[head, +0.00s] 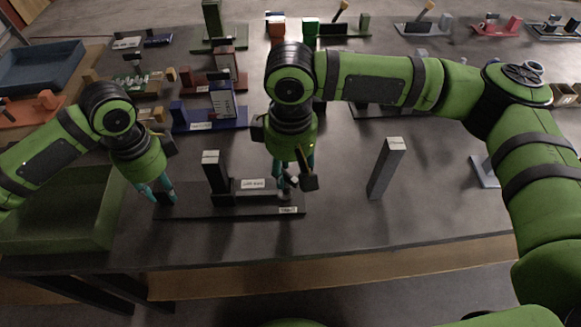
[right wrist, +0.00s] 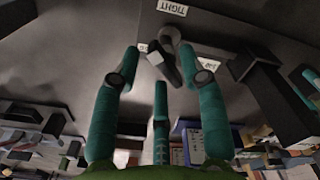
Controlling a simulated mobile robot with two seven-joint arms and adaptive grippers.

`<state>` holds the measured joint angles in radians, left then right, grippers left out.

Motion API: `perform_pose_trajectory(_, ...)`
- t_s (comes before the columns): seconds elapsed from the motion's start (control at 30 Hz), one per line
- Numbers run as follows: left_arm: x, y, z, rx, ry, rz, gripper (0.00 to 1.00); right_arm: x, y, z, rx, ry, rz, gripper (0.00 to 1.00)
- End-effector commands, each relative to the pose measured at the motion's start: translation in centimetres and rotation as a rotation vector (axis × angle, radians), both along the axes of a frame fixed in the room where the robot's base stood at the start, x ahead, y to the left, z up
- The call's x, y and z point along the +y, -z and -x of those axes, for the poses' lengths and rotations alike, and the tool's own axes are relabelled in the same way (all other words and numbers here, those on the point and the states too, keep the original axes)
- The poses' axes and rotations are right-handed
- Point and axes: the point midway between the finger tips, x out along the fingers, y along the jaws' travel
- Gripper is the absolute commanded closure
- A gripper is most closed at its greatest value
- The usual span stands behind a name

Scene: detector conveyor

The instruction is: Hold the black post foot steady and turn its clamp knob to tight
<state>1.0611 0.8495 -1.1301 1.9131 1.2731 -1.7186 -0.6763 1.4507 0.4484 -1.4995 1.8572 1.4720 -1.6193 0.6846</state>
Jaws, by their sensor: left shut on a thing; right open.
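The black post foot (head: 232,211) lies flat on the table, with a short upright black post (head: 215,175) and white labels. My left gripper (head: 164,194) is shut on the left end of its base. My right gripper (head: 287,184) is open above the right end, pointing down. In the right wrist view, the clamp knob (right wrist: 168,38) is grey with a dark lever (right wrist: 164,68). It shows beyond and between the open teal fingers (right wrist: 164,72), with no grip on it visible. A TIGHT label (right wrist: 172,7) is beside the knob. Another label is partly hidden by a finger.
A separate grey labelled post (head: 386,169) stands to the right. A green tray (head: 62,246) is at the left. Several coloured fixtures, including a blue one (head: 208,117), stand towards the back. The table front right is clear.

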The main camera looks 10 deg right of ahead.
Motion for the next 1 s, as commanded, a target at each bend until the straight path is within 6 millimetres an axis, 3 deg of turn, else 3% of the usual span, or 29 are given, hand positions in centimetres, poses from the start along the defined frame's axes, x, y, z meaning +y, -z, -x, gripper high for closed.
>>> perform_pose_trajectory(0.3, 0.0, -0.05, -0.04, -0.002, -0.001, 0.0, 1.0, -0.03, 0.33, 0.0, 0.0, 0.001, 0.0, 0.57)
perform_pose_trajectory(0.37, 0.0, -0.05, -0.04, -0.002, -0.001, 0.0, 1.0, -0.03, 0.32, 0.0, 0.0, 0.001, 0.0, 0.78)
perform_pose_trajectory(0.4, 0.0, -0.05, -0.04, -0.002, -0.001, 0.0, 1.0, -0.03, 0.32, 0.0, 0.0, 0.001, 0.0, 0.94)
perform_pose_trajectory(0.43, 0.0, -0.05, -0.04, -0.002, -0.001, 0.0, 1.0, -0.02, 0.32, 0.01, 0.0, 0.001, 0.0, 1.0)
perform_pose_trajectory(1.0, 0.01, -0.05, -0.04, -0.002, 0.0, 0.0, 1.0, 0.02, 0.35, 0.12, 0.001, 0.1, 0.0, 1.0)
